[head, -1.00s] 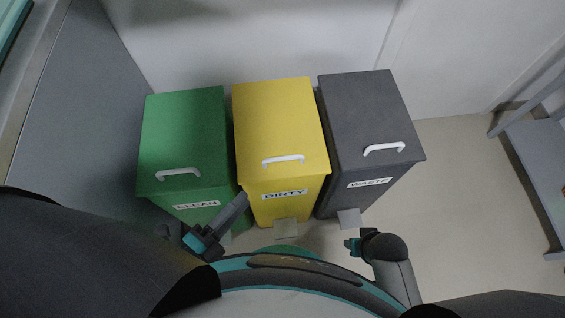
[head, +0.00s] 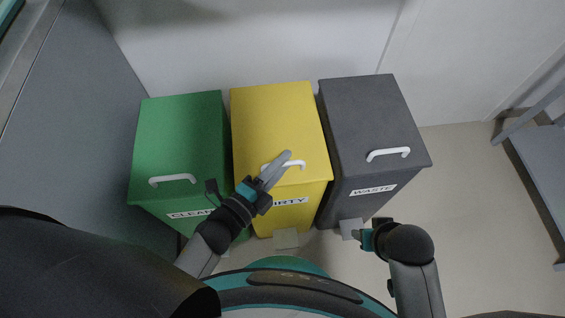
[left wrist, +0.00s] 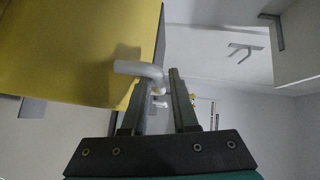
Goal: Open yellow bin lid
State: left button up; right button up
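The yellow bin (head: 272,115), labelled DIRTY, stands in the middle of the row with its lid down. Its white handle (head: 299,164) is at the front of the lid, partly covered by my left gripper (head: 283,160). In the left wrist view, the yellow lid (left wrist: 70,45) is at the upper left. There the white handle (left wrist: 138,68) reaches across one finger into the gap of my left gripper (left wrist: 160,90), whose fingers are apart. I cannot tell whether they touch the handle. My right gripper (head: 362,238) hangs low in front of the grey bin; its fingers are unclear.
The green bin (head: 180,135), labelled CLEAN, stands close on the left. The grey bin (head: 368,115), labelled WASTE, stands close on the right. A pedal (head: 286,239) sticks out below the yellow bin. Floor (head: 475,205) is clear at the right, before a grey shelf (head: 545,165).

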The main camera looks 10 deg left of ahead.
pick_arm(q)
jog(key=shift+d, duration=0.1)
jog(key=shift+c, duration=0.4)
grip_shut()
dwell(1.0)
